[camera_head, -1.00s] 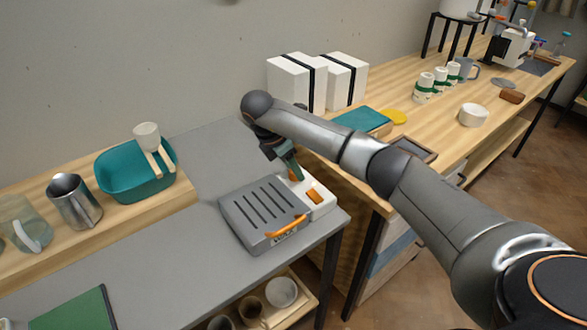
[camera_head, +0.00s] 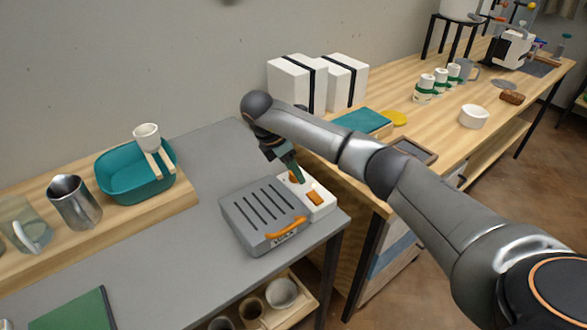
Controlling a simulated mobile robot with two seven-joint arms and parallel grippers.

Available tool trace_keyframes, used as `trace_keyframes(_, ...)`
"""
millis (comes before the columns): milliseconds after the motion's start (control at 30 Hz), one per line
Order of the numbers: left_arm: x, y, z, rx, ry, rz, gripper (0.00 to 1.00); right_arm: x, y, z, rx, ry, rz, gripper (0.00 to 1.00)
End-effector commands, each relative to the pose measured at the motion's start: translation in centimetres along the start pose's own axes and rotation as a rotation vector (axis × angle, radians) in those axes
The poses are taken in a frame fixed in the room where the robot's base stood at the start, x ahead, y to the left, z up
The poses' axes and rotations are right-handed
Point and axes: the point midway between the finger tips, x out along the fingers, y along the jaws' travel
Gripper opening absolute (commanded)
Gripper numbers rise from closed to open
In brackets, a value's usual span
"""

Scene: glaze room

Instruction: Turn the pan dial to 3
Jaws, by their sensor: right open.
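The pan (camera_head: 264,214) is a grey slotted box with an orange handle (camera_head: 287,229) at its front, on the grey table. A white control panel (camera_head: 322,204) runs along its right side. The panel carries an orange rectangular switch (camera_head: 315,198) and, farther back, an orange dial (camera_head: 294,177), partly hidden by my gripper. My right gripper (camera_head: 297,177) points down at the dial, its fingers open. I cannot tell whether they touch it. The dial's marks are too small to read. My left gripper is not in view.
A teal basin (camera_head: 125,184) with a white cup (camera_head: 146,136) stands on the wooden shelf at left, near a metal pitcher (camera_head: 74,202). White boxes (camera_head: 290,86) and a teal book (camera_head: 362,121) lie on the wooden counter behind my right arm.

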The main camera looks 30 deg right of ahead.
Motion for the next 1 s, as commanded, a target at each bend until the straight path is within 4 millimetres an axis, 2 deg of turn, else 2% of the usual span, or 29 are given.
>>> trace_keyframes(167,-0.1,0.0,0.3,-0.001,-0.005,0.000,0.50,-2.0,0.1,0.0,0.000,0.001,0.005,0.56)
trace_keyframes(433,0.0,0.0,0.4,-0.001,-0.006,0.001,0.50,-7.8,0.1,0.0,0.001,0.000,0.005,0.56)
trace_keyframes(600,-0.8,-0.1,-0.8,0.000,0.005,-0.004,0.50,-11.1,0.1,0.2,0.001,-0.001,0.004,0.56)
trace_keyframes(767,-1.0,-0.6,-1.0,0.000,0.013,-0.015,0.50,-12.3,0.0,0.1,0.000,-0.001,0.002,0.56)
trace_keyframes(1000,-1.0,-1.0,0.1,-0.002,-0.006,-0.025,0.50,-12.5,0.0,0.0,0.001,0.001,0.000,0.56)
